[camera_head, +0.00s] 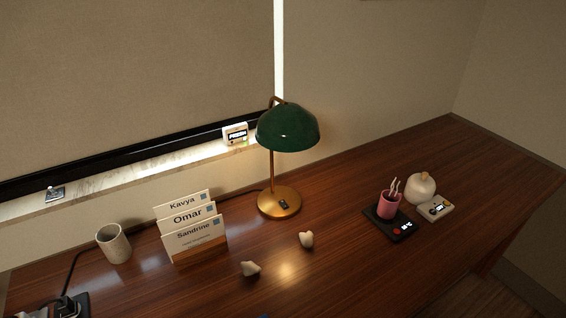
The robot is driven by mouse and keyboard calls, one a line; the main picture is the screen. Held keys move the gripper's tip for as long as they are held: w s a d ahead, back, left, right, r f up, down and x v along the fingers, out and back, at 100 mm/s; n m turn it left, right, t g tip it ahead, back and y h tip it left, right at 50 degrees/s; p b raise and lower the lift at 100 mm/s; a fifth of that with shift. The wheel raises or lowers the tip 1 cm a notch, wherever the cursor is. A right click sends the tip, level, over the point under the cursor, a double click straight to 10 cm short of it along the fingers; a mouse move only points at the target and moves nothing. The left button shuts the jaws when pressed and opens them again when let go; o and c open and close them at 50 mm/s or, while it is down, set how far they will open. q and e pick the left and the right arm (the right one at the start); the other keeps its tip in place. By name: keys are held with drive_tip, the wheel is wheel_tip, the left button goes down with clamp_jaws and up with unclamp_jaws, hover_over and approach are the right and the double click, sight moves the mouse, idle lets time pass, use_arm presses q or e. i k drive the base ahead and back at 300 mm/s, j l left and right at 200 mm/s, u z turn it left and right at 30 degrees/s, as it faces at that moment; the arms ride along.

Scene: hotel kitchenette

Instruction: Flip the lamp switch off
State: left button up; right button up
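The lamp (288,127) has a dark green dome shade on a brass stem. Its round brass base (270,207) stands on the wooden desk. A small dark switch (284,204) sits on the right part of the base; its position is too small to read. A warm bright spot shows on the desk in front of the lamp, but the bulb is hidden under the shade. Neither of my grippers shows in the head view.
Name cards (193,231) and a speckled cup (113,244) stand left of the lamp. Two small pale objects (306,240) (250,268) lie in front. A pink cup (389,204) on a black pad (405,229) and a cream device (436,208) are at right.

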sight(283, 203)
drive_tip(key=l+u, duration=0.35)
drive_tip(key=i+l+u, duration=0.1)
drive_tip(key=l+u, duration=0.45)
drive_tip(key=l, duration=0.55)
drive_tip(key=k+l+u, duration=0.2)
drive_tip(key=l, duration=1.35)
drive_tip(key=k+l, duration=0.1)
drive_tip(key=l, duration=1.45)
drive_tip(key=k+u, duration=0.05)
